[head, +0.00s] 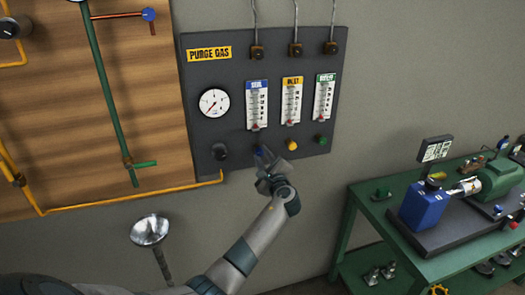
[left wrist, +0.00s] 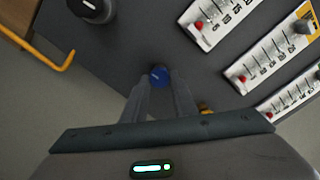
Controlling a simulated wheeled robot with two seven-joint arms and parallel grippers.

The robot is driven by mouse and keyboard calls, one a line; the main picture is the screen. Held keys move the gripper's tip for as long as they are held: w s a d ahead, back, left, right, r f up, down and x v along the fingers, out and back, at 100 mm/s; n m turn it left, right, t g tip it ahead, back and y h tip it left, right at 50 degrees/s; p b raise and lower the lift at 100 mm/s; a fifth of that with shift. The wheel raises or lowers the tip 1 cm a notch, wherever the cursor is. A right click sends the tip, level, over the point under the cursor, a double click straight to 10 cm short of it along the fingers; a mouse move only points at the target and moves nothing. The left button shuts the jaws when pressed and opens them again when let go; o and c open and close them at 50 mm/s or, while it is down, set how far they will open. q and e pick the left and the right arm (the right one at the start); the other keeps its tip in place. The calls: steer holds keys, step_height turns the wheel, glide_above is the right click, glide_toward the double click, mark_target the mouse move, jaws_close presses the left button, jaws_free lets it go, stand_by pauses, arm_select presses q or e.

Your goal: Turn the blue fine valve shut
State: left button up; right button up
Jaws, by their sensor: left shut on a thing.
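The blue fine valve (left wrist: 159,75) is a small round knob on the dark purge gas panel (head: 200,130), below the flowmeter with the blue label (head: 257,104). In the left wrist view it sits between the fingertips of my left gripper (left wrist: 160,84), which is shut on it. In the head view my left gripper (head: 270,162) reaches up to the panel from below and partly covers the blue knob (head: 259,151). The red float of the blue-labelled flowmeter shows near the bottom of its scale. My right gripper is not in view.
A yellow knob (head: 292,145) and a green knob (head: 321,140) sit close to the right of the blue one. A black knob (head: 219,152) is to its left, under a round gauge (head: 213,103). A green bench (head: 365,205) with equipment stands at the right.

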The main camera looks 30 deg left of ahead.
arm_select(q)
steer(key=shift+m+p, duration=0.4)
steer(key=shift+m, duration=0.2)
steer(key=shift+f, duration=0.15)
steer(key=o, duration=1)
steer(key=shift+d, duration=0.1)
steer(key=shift+o, duration=0.2)
steer(key=b+v, duration=0.5)
steer(key=v, duration=1.2)
steer(key=shift+s+b, duration=0.2)
steer(key=shift+b, duration=0.2)
steer(key=shift+d, duration=0.1)
